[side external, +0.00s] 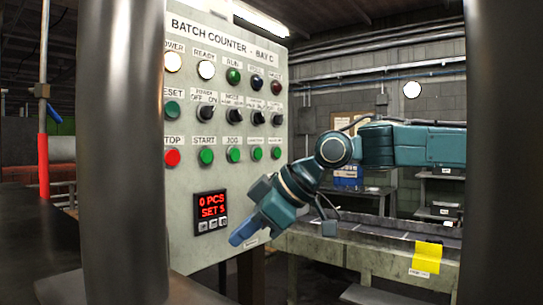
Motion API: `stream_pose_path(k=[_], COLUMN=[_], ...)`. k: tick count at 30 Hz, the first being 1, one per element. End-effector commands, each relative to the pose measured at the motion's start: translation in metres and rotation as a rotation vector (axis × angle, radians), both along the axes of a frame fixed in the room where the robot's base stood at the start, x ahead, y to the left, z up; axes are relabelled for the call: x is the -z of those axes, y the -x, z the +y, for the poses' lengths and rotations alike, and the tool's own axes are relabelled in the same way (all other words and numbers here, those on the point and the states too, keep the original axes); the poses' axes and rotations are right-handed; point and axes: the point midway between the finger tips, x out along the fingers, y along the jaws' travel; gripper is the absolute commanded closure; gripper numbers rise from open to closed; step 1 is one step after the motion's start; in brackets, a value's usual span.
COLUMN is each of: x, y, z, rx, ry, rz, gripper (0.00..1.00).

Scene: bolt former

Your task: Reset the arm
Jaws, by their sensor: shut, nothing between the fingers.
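My gripper (244,236) is in front of the lower right part of the batch counter panel (285,185), pointing down and to the left. Its blue fingers are shut with nothing between them. I cannot tell whether it touches the panel. My teal arm reaches in from the right. The panel's small display (210,211) reads "0 PCS SET 5" in red, just left of my gripper. A green button under the RESET label (172,109) and a red button under STOP (172,157) are on the panel's left side. The POWER and READY lamps are lit white.
Dark metal posts stand in the near left (123,150) and near right (504,150), and the left one covers part of the panel's edge. A grey bench (370,250) with a yellow tag (426,257) runs behind my gripper. A red and white pole (43,150) stands at far left.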

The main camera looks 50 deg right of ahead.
Motion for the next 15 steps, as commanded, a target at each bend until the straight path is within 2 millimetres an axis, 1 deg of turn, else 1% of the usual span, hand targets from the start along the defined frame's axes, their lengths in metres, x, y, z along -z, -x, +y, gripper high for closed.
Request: stream_pose_path(k=[5,8,11,14,15], x=[0.003,0.009,0.019,0.035,0.042], y=[0.006,0.017,0.036,0.061,0.072], z=[-0.004,-0.012,-0.024,-0.039,-0.046], rx=[0.016,0.046,0.094,0.161,0.194], ry=[-0.005,-0.012,-0.025,-0.043,-0.052], rz=[0.011,0.03,0.064,0.109,0.129], gripper=[1.0,1.0,1.0,1.0,1.0])
